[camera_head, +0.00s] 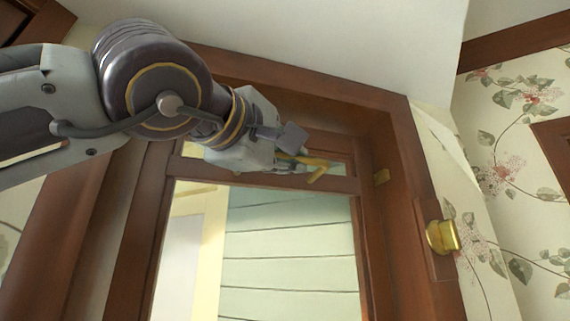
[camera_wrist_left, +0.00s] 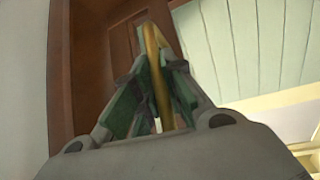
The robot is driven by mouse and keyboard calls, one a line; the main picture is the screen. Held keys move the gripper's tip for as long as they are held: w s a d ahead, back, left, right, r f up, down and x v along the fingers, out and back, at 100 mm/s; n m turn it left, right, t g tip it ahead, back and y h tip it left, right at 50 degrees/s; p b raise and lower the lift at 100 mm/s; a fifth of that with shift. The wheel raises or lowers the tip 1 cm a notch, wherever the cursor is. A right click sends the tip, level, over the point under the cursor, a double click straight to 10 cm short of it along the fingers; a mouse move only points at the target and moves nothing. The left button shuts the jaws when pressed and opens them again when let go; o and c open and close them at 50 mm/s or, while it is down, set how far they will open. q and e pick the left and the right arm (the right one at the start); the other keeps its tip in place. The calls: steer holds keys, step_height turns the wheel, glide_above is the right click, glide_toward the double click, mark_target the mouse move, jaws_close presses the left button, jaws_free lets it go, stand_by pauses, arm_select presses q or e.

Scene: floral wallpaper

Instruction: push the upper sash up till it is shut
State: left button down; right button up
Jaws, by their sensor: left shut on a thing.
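The upper sash is a brown wooden frame whose horizontal rail (camera_head: 240,180) crosses the window below the frame's head. A narrow strip of light and greenish siding shows above this rail, between it and the head. My left gripper (camera_head: 296,164) is at the rail, towards its right half. It is shut on a brass handle (camera_head: 318,174). In the left wrist view the brass handle (camera_wrist_left: 152,50) rises as a thin bar between the greenish fingers of the gripper (camera_wrist_left: 158,80). The gripper and arm hide part of the rail and the gap. My right gripper is out of view.
A brown window casing (camera_head: 403,170) surrounds the opening. Floral wallpaper (camera_head: 515,170) covers the wall beyond. The white ceiling (camera_head: 350,45) is above.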

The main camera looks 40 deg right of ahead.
arm_select(q)
steer(key=shift+w+a+r+p, duration=0.1)
steer(key=shift+r+p, duration=0.2)
steer(key=shift+r, duration=0.55)
steer(key=shift+a+r, duration=0.15)
steer(key=shift+r, duration=0.1)
steer(key=c, duration=1.5)
jaws_free()
steer(key=shift+f, duration=0.1)
steer(key=shift+f, duration=0.15)
steer(key=shift+v, duration=5.95)
